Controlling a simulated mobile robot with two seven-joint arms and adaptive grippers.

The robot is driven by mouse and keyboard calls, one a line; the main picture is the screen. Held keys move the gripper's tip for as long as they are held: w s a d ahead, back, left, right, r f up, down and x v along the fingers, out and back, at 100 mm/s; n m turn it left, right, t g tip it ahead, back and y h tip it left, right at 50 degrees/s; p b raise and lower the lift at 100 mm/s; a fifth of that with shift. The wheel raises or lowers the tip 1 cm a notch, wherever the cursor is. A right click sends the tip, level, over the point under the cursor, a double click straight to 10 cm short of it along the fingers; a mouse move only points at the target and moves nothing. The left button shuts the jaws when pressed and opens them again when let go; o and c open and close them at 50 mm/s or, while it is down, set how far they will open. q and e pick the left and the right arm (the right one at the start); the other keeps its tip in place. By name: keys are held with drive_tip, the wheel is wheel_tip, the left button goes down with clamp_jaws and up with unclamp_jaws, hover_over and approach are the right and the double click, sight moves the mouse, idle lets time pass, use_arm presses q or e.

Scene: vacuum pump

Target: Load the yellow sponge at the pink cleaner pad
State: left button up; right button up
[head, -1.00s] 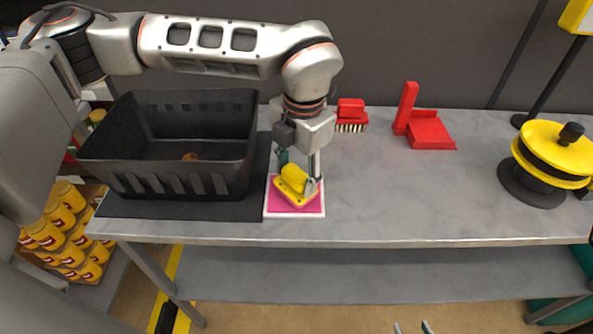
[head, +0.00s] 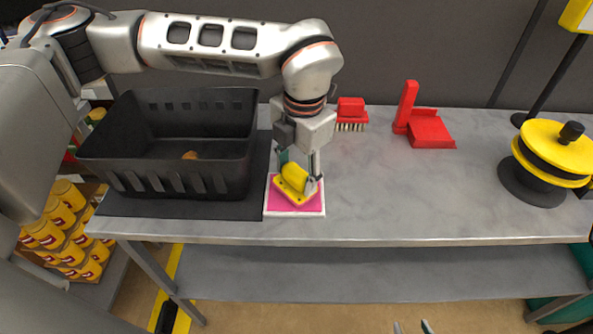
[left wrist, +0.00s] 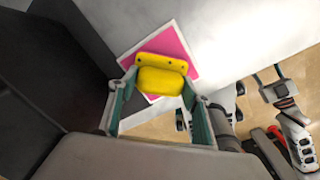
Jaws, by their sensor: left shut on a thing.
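The yellow sponge (head: 295,180) is a block with a flat base and a raised grip. It is over the pink cleaner pad (head: 297,208), which has a white border and lies on the table beside the black mat. My left gripper (head: 299,182) is shut on the sponge's raised part. In the left wrist view the sponge (left wrist: 161,75) sits between the two fingers, with the pink pad (left wrist: 180,46) behind it. I cannot tell if the sponge touches the pad. My right gripper (head: 413,328) shows only as fingertips at the bottom edge, apart from each other.
A black crate (head: 180,178) stands on the black mat (head: 190,208) left of the pad. A red brush (head: 350,112) and a red dustpan (head: 430,130) lie behind. A yellow and black reel (head: 552,155) is at the right. The table's middle is clear.

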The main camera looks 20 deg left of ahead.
sight(297, 171)
use_arm(q)
drive_tip(key=shift+r+p, duration=1.9)
drive_tip(key=shift+r, duration=1.6)
drive_tip(key=shift+f, duration=0.1)
